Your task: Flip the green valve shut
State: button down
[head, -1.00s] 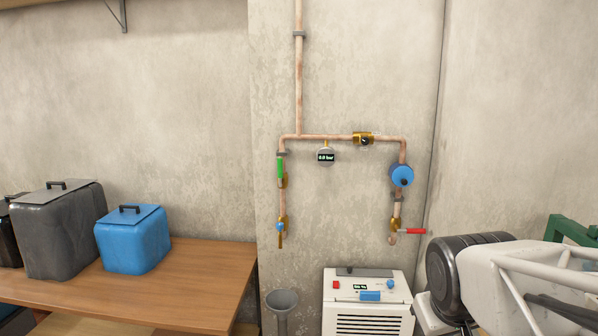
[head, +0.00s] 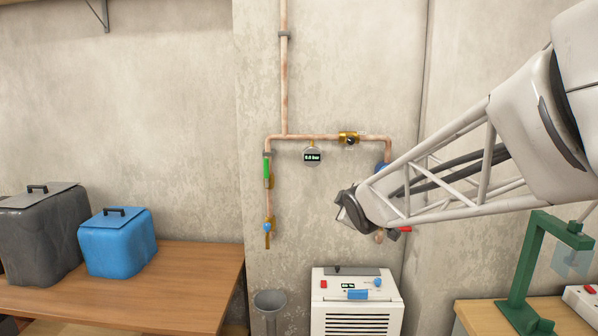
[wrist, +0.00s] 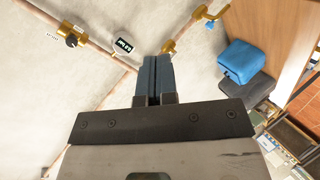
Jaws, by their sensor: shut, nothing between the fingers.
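The green valve handle (head: 267,168) is on the left vertical copper pipe in the head view. It stands upright, in line with the pipe, beside its brass body (head: 270,182). In the wrist view a brass valve body (wrist: 169,47) shows just past the fingertips; I cannot make out the green handle there. My gripper (wrist: 153,58) is shut and empty, its two blue-grey fingers together. In the head view the end of my arm is to the right of the green handle and lower, clearly apart from it; the fingers are not distinct there.
A gauge (head: 312,156) hangs under the horizontal pipe, near a brass fitting (head: 348,138). A blue-handled valve (head: 268,226) sits below the green one. My arm partly covers a blue round part (head: 382,167) and red handle (head: 405,229). A white machine (head: 356,307) and funnel (head: 270,300) stand below.

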aim_at(267, 168)
jog(key=w+a+r+n+t+y, duration=0.1)
jog(key=w+a+n+t+y, duration=0.1)
jog(key=w+a+n+y, duration=0.6)
jog(key=w+a+n, duration=0.3)
jog(key=w+a, duration=0.3)
jog(key=a, duration=0.1)
jog(key=shift+w+r, duration=0.2)
jog(key=shift+r, duration=0.1)
jog(key=shift+w+a, duration=0.15)
jog(key=shift+x, duration=6.8)
jog(key=shift+r, duration=0.2)
